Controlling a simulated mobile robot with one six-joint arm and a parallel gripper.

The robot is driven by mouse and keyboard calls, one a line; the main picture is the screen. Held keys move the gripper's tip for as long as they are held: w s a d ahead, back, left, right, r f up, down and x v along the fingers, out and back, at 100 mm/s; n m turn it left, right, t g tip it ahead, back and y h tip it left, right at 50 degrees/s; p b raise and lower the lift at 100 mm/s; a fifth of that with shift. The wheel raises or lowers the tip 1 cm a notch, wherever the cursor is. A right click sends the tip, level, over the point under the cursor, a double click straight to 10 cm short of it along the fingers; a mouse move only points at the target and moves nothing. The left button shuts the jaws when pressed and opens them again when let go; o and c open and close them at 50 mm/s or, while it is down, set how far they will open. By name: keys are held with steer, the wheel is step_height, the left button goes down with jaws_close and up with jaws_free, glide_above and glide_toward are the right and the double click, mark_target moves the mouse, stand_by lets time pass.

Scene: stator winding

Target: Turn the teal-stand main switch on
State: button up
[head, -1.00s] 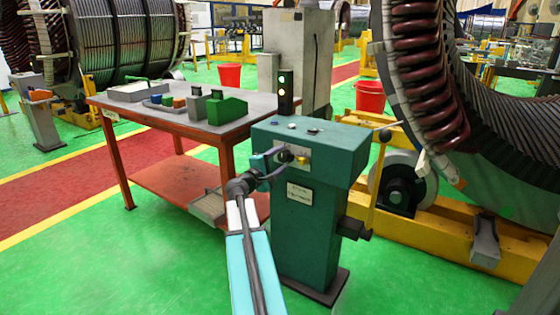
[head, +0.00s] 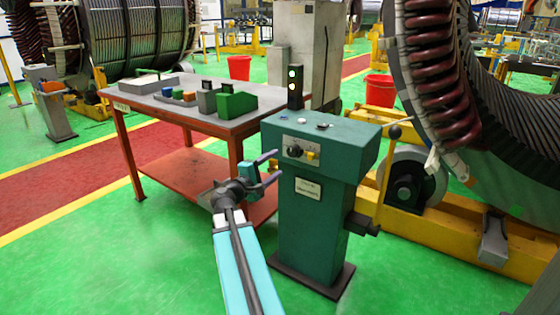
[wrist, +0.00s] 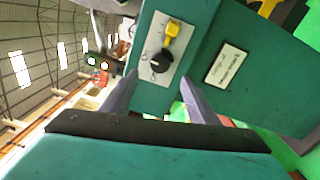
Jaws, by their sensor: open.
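The teal stand (head: 315,195) is upright beside the work table. Its sloped front carries a pale switch plate (wrist: 150,75) with a round black rotary knob (head: 294,151) and a yellow part (head: 312,155). In the wrist view the black knob (wrist: 160,63) has a white pointer mark, and a yellow lever-like piece (wrist: 178,37) is above it. My gripper (head: 270,165) is open and empty, left of the stand and apart from the knob. In the wrist view its two fingers (wrist: 158,98) spread either side of the plate's lower end.
A signal light (head: 295,86) with lit lamps stands behind the stand. The orange-legged table (head: 215,128) is to the left, holding a green block and small parts. A large coil ring and yellow frame (head: 440,235) are at right. Green floor is open in front.

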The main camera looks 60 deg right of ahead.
steer(key=shift+a, duration=1.85)
